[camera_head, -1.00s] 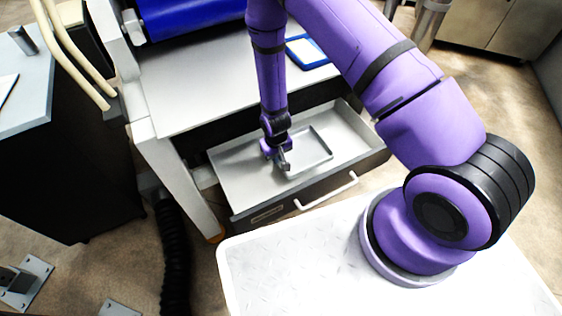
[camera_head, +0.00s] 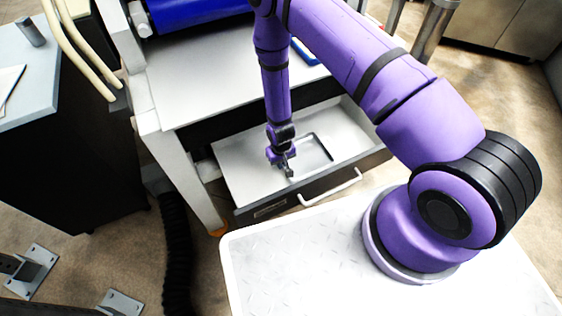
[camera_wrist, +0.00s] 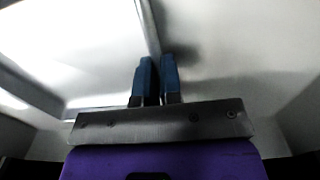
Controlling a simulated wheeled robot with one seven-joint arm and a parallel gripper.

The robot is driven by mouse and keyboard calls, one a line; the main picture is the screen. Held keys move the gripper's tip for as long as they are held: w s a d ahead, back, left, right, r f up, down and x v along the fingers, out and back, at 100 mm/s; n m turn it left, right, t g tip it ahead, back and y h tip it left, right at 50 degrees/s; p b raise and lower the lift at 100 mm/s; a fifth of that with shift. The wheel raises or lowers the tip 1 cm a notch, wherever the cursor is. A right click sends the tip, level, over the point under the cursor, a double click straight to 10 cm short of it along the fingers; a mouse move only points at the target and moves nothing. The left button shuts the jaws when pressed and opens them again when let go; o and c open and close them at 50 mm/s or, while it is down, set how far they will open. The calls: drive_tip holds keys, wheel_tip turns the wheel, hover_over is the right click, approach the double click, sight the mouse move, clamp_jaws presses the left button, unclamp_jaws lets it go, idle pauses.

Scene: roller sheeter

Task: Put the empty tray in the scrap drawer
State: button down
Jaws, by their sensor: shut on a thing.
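The empty tray (camera_head: 312,153) is a shallow pale rectangle with a raised rim. It is inside the open scrap drawer (camera_head: 243,172), towards the middle, and looks about flat; I cannot tell whether its base touches the drawer floor. My gripper (camera_head: 287,170) reaches down into the drawer at the tray's near-left side. In the wrist view, the blue fingertips of my gripper (camera_wrist: 157,78) are closed on the rim of the tray (camera_wrist: 85,45), which extends up and to the left. My wrist hides part of the tray's left side in the head view.
The drawer's white handle (camera_head: 330,188) faces the front. The sheeter's table (camera_head: 215,85) overhangs the drawer's back, with a blue roller (camera_head: 195,12) above. A dark cabinet (camera_head: 75,170) and black hose (camera_head: 177,250) are at left. Drawer floor is clear around the tray.

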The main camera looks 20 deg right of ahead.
drive_tip(key=c, duration=1.3)
unclamp_jaws()
wheel_tip(320, 180, up, 12)
drive_tip(key=shift+r, duration=0.1)
